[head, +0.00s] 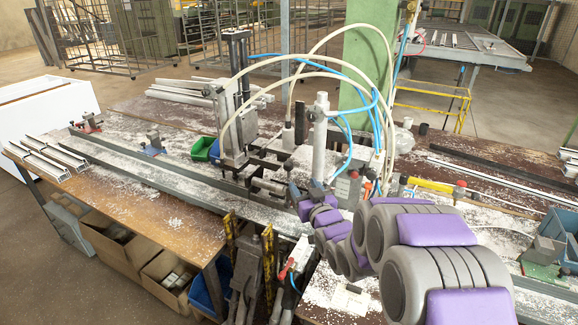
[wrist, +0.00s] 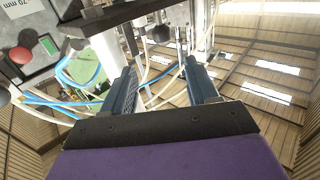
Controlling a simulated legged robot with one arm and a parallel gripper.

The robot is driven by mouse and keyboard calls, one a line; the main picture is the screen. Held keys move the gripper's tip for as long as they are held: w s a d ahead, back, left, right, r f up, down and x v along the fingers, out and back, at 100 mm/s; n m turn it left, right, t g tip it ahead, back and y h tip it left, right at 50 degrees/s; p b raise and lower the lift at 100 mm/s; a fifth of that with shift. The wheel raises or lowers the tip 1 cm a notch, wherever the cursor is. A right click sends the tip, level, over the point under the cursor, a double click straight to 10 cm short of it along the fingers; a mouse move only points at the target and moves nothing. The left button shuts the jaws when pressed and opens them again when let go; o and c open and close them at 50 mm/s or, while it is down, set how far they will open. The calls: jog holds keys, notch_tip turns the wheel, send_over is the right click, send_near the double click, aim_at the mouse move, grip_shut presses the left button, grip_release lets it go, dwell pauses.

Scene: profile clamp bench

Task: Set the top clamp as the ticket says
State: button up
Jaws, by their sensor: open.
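My gripper (head: 300,196) is at the clamp machine in the middle of the bench, in front of its lower blocks. In the wrist view my gripper (wrist: 162,84) has two blue fingers set apart, with nothing held between them. The machine's upright clamp unit (head: 238,95) has dark rods and stands behind and left of my gripper. I cannot tell which part is the top clamp. A plate reading "70 mm" (wrist: 20,8) is cut off at the upper left of the wrist view; I cannot tell if it is the ticket.
White hoses (head: 375,60) and blue hoses arch over the machine. A silver cylinder (head: 320,135) stands close behind my gripper. A long grey rail (head: 150,172) runs left along the bench, with small stops on it. In the wrist view a dark bar (wrist: 115,17) crosses above the fingers.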

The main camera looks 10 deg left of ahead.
aim_at(290, 167)
jog(key=b+x, duration=0.1)
jog(key=x, duration=1)
jog(key=shift+w+a+f+b, duration=0.1)
jog(key=shift+w+a+b, duration=0.2)
jog(key=shift+a+b, duration=0.05)
jog(key=shift+x, duration=0.8)
jog(key=shift+a, duration=0.1)
